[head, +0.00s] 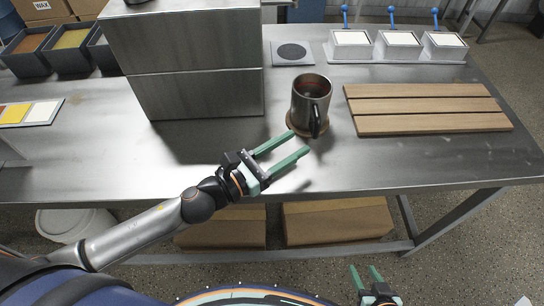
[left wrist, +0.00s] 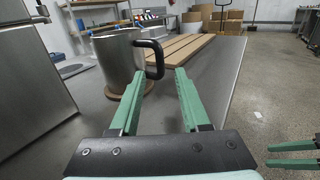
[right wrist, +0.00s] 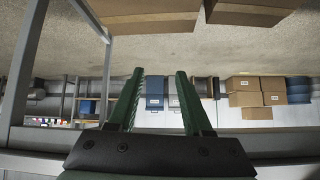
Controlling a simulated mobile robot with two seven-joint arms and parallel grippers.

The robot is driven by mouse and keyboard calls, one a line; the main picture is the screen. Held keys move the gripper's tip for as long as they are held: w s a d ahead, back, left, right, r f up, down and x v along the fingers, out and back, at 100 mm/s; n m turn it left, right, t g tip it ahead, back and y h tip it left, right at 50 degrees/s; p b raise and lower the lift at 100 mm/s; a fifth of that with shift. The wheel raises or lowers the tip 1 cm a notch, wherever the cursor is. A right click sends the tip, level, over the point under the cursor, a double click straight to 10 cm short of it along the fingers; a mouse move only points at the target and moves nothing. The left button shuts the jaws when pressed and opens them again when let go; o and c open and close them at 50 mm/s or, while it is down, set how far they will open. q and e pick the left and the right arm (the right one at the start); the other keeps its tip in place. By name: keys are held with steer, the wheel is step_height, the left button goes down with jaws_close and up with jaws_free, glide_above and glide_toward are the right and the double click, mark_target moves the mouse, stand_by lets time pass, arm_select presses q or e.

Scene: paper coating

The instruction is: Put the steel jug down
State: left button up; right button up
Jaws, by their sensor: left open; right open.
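The steel jug (head: 309,98) stands upright on a round brown coaster (head: 292,127) on the steel table. Its black handle (head: 316,121) faces the front of the table. My left gripper (head: 281,147) is open and empty, just in front of the jug and apart from it. In the left wrist view the jug (left wrist: 116,62) and its handle (left wrist: 155,58) are beyond the green fingertips. My right gripper (head: 367,274) is open and empty, low in front of the table. In the right wrist view its fingers (right wrist: 159,90) point at empty space.
A large steel box (head: 190,75) stands left of the jug. Wooden slats (head: 425,107) lie to its right. A plate with a dark disc (head: 292,53) and white-topped blocks with blue knobs (head: 398,42) sit behind. Bare table lies around the coaster.

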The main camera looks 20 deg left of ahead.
arm_select(q)
steer(key=shift+b+v, duration=0.55)
steer(key=shift+v, duration=2.05)
